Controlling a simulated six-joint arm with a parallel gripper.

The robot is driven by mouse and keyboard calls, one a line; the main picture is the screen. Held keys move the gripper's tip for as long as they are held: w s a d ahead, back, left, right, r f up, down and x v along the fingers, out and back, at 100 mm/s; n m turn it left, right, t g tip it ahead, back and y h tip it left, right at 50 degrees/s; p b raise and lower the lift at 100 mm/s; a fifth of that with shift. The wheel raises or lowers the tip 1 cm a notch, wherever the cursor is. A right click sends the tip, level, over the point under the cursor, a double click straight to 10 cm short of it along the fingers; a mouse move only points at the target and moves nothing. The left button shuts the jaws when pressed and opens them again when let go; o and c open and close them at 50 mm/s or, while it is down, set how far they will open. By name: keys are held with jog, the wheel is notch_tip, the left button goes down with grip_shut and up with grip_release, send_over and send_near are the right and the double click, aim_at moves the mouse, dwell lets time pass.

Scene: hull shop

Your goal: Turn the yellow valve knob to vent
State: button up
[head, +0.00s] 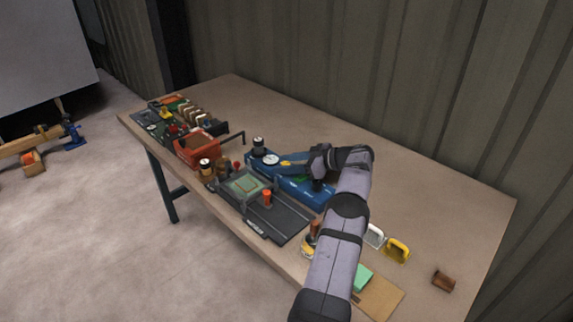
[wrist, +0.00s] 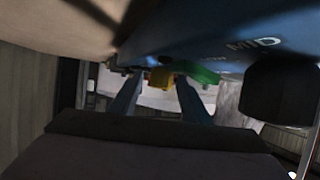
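The blue valve unit (head: 306,193) lies along the middle of the table, and its blue face with the word MID (wrist: 225,35) fills the top of the wrist view. The yellow knob (wrist: 160,78) shows between my fingers in the wrist view, with gaps on both sides; a yellow part also shows at my gripper (head: 303,160) in the head view. My gripper (wrist: 160,105) is open, its two fingers apart. A green knob (wrist: 198,73) is just right of the yellow one, and a black knob (wrist: 280,90) is nearer the camera. I cannot tell whether the fingers touch anything.
A round gauge (head: 270,160) is at the unit's left end. A dark tray (head: 281,222) lies in front of it, with an orange-red bin (head: 196,149) to the left. White and yellow clips (head: 397,250) lie to the right. The back right of the table is clear.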

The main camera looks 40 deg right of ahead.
jog(key=shift+b+v, duration=0.8)
jog(key=shift+v, duration=2.9)
jog(key=shift+w, duration=0.1)
